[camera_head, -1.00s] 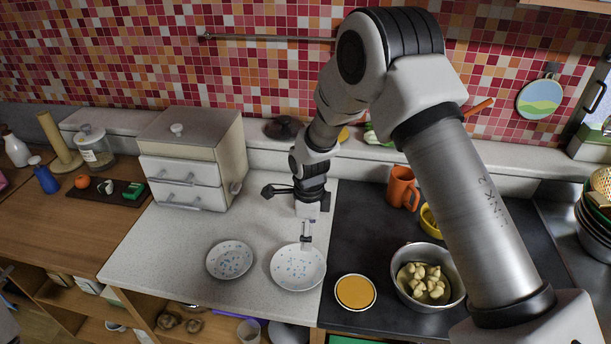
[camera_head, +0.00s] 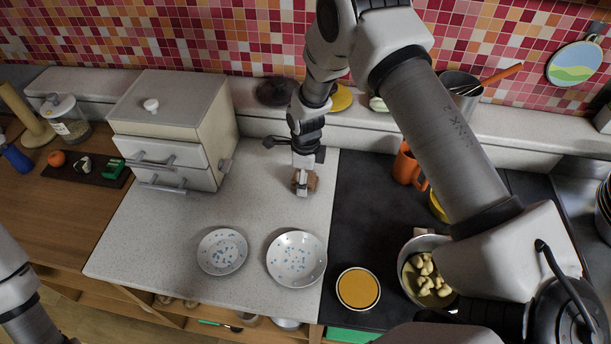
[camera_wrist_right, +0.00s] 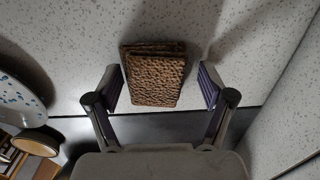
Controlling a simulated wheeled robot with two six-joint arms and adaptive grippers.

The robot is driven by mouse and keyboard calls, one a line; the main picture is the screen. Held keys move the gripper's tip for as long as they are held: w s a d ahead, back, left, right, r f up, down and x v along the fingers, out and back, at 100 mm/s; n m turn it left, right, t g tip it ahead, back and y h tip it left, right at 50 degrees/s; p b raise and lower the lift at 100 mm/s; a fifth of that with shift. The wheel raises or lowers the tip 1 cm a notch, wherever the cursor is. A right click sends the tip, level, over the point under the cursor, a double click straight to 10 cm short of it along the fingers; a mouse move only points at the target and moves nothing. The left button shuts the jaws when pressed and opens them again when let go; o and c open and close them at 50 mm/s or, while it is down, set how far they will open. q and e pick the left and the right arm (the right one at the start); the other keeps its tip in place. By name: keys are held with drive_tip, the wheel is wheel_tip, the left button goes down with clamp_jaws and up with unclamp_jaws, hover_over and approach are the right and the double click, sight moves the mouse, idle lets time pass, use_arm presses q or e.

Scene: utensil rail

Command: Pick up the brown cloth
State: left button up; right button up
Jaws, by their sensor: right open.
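The brown cloth (camera_wrist_right: 155,75) is folded into a small textured rectangle on the speckled pale counter. In the right wrist view it lies between the two fingers of my right gripper (camera_wrist_right: 160,92). The fingers are apart, with a gap on each side of the cloth. In the head view my right gripper (camera_head: 301,188) points down over the cloth (camera_head: 312,182), which is partly hidden behind it. My left gripper is out of view; only part of my left arm shows at the lower left edge.
A white drawer unit (camera_head: 170,130) stands left of the right gripper. Two speckled plates, one left (camera_head: 222,251) and one right (camera_head: 296,259), lie nearer the front. An orange mug (camera_head: 408,166) and a pot of pale pieces (camera_head: 427,277) stand right. The counter between cabinet and plates is clear.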

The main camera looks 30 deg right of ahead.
drive_tip(key=shift+r, duration=0.1)
drive_tip(key=shift+s+a+r, duration=0.15)
drive_tip(key=shift+s, duration=0.05)
drive_tip(key=shift+c, duration=1.4)
drive_tip(key=shift+s, duration=0.1)
drive_tip(key=c, duration=1)
drive_tip(key=shift+o, duration=0.2)
